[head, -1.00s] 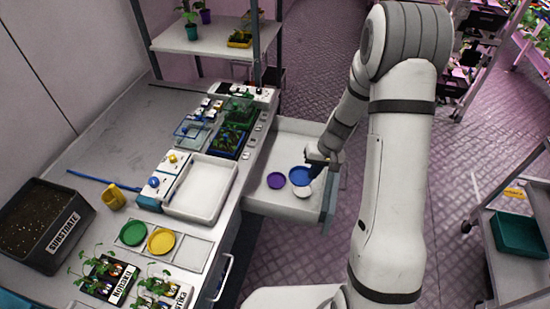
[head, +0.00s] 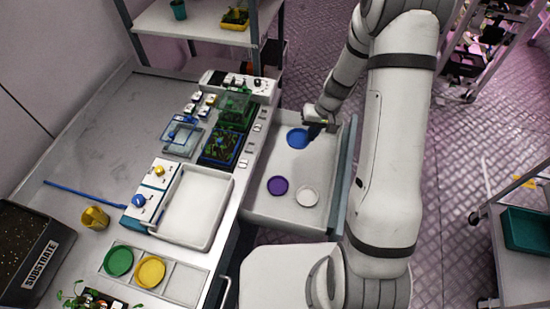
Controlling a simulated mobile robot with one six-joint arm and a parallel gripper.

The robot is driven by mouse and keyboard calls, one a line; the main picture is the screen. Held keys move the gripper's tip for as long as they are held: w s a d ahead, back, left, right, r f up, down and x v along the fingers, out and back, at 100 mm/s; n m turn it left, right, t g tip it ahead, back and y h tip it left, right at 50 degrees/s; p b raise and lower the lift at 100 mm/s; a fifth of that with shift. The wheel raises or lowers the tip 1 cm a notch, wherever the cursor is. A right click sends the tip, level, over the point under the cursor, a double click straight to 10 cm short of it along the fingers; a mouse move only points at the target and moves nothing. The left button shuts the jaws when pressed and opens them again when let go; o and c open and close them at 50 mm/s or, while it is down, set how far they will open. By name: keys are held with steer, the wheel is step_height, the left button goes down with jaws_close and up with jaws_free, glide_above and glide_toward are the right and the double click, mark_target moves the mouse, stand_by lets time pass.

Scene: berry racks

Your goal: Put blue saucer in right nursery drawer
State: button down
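The blue saucer (head: 297,138) is in the far part of the open drawer (head: 262,212), at or just above its floor. My gripper (head: 314,132) is at the saucer's right edge, inside the drawer's outline. The fingers are small and dark here, so I cannot tell whether they are shut on the rim or open beside it. A purple saucer (head: 278,186) and a white saucer (head: 307,196) lie flat in the near part of the drawer, apart from the blue one.
Green (head: 119,261) and yellow (head: 150,271) saucers sit in a holder on the bench. A white tray (head: 230,190) stands on the bench left of the drawer. A shelf (head: 190,22) stands behind. A cart with a teal bin (head: 526,230) is at right.

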steer(key=shift+w, duration=0.1)
steer(key=m+t+h+b, duration=0.1)
steer(key=m+t+b, duration=0.2)
steer(key=m+b, duration=1.65)
glide_above(311, 160)
steer(key=b, duration=0.8)
step_height(311, 160, down, 9)
steer(key=n, duration=0.7)
steer(key=f, duration=0.3)
steer(key=f+b, duration=0.1)
steer(key=f, duration=0.2)
steer(key=s+f, duration=0.1)
steer(key=f, duration=0.3)
steer(key=shift+d, duration=0.15)
steer(key=shift+w+f+b, duration=0.1)
steer(key=shift+f+b, duration=0.1)
steer(key=shift+b, duration=0.15)
steer(key=c, duration=1.7)
jaws_free()
